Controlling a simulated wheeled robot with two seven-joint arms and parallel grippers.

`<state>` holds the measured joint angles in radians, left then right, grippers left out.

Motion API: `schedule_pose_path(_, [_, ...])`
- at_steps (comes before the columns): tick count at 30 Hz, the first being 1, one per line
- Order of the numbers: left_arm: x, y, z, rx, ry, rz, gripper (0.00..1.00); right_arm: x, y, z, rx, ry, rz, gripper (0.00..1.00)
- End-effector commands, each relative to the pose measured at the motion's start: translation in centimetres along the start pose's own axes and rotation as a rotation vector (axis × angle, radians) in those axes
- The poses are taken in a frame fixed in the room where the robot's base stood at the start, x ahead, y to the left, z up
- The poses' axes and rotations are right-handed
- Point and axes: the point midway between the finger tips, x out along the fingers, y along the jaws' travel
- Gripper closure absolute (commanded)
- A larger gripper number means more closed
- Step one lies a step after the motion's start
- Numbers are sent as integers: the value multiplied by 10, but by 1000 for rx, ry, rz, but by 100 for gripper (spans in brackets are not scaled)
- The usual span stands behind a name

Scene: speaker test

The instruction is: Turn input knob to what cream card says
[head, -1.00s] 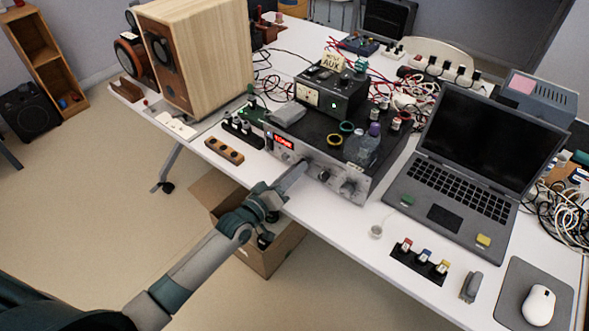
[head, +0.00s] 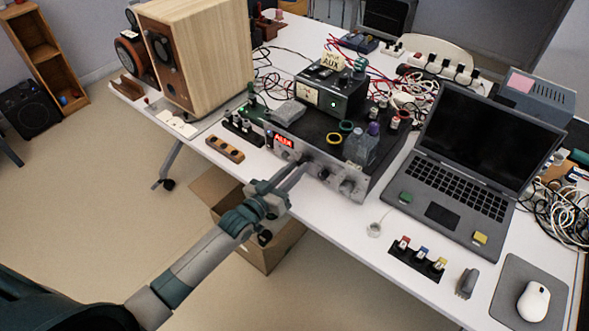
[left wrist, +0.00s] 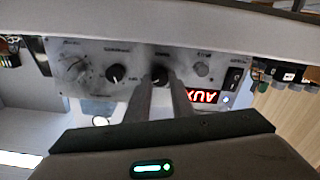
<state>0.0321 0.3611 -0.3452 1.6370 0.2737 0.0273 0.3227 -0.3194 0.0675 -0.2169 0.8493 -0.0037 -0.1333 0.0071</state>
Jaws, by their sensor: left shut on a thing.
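The cream card (head: 331,62) stands on the black box with the meter and reads AUX. Below that box is the amplifier (head: 310,132) with a silver front. Its red display (head: 284,140) reads AUX; it also shows upside down in the left wrist view (left wrist: 201,96). My left gripper (head: 301,166) is at the front panel. In the left wrist view its two fingers (left wrist: 160,82) are closed around the input knob (left wrist: 159,72), a dark knob beside the display. The fingers hide part of the knob. My right gripper is in neither view.
Another dark knob (left wrist: 115,74) sits close beside the gripped one. Bottles (head: 362,148) and rings stand on the amplifier's top. A laptop (head: 455,165) is to the right, a wooden speaker (head: 205,60) to the left. An open cardboard box (head: 265,250) is below the table edge.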

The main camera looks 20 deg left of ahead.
Motion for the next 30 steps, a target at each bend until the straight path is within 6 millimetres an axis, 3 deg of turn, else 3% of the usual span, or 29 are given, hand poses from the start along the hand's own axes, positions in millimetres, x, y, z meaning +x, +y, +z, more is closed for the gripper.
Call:
schedule_pose_path(6, [0,0,1,0,-1,0,100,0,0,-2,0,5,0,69])
schedule_pose_path(7, [0,0,1,0,-1,0,77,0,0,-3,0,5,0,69])
schedule_pose_path(9, [0,0,1,0,-1,0,60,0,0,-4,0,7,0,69])
schedule_pose_path(22, [-3,0,1,-1,-1,0,60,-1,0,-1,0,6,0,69])
schedule_pose_path(30, [-28,-1,2,0,-1,0,60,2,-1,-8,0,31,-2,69])
